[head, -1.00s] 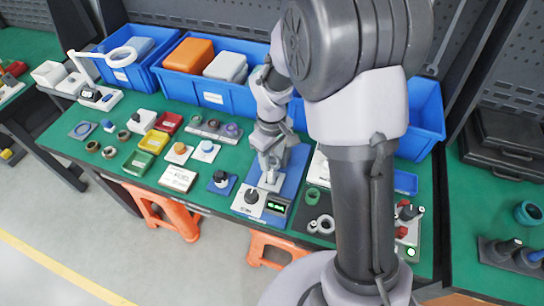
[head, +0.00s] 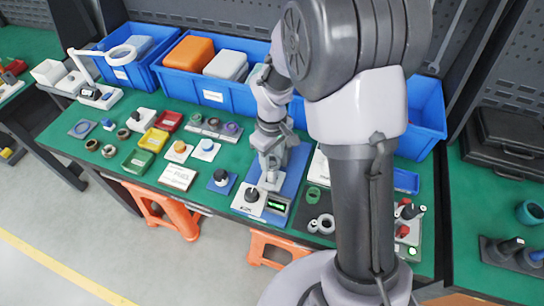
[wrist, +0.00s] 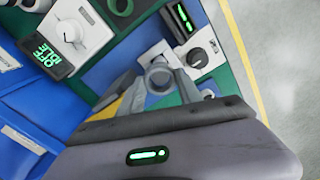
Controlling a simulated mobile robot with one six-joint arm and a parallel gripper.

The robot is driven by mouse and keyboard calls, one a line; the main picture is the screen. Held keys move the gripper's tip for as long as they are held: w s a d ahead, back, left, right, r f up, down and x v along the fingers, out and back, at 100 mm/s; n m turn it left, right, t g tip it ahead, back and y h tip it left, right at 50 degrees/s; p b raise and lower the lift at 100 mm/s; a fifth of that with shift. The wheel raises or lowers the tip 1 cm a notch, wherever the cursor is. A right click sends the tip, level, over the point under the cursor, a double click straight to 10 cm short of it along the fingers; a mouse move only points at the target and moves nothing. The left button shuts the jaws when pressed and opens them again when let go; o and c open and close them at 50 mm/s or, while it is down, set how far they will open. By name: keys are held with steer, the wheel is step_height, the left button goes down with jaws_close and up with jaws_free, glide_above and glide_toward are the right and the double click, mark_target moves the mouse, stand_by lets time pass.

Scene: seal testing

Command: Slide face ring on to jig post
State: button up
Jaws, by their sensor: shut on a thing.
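My gripper (wrist: 160,92) is shut on a grey ring (wrist: 159,76), which I take to be the face ring. In the wrist view the ring sits between the fingertips with its round opening visible. In the head view my gripper (head: 270,172) is low over the blue base plate (head: 292,182) of the test station, behind a box with a black knob. The ring is too small to make out there. I cannot clearly pick out the jig post; grey metal parts around the ring blend together, so I cannot tell whether the ring is around a post.
The knob box (head: 248,199) and a small green-lit display (head: 277,205) stand at the bench's front edge, close to my gripper. A dark mat with pale rings (head: 322,223) and a green ring (head: 313,195) lie to the right. Blue bins (head: 215,92) line the back.

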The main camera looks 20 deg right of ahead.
steer(key=shift+f, duration=0.35)
stand_by(0.3)
steer(key=o, duration=1.5)
steer(key=shift+c, duration=0.2)
steer(key=shift+r, duration=0.1)
step_height(320, 180, up, 7)
steer(key=p, duration=0.5)
steer(key=shift+p, duration=0.35)
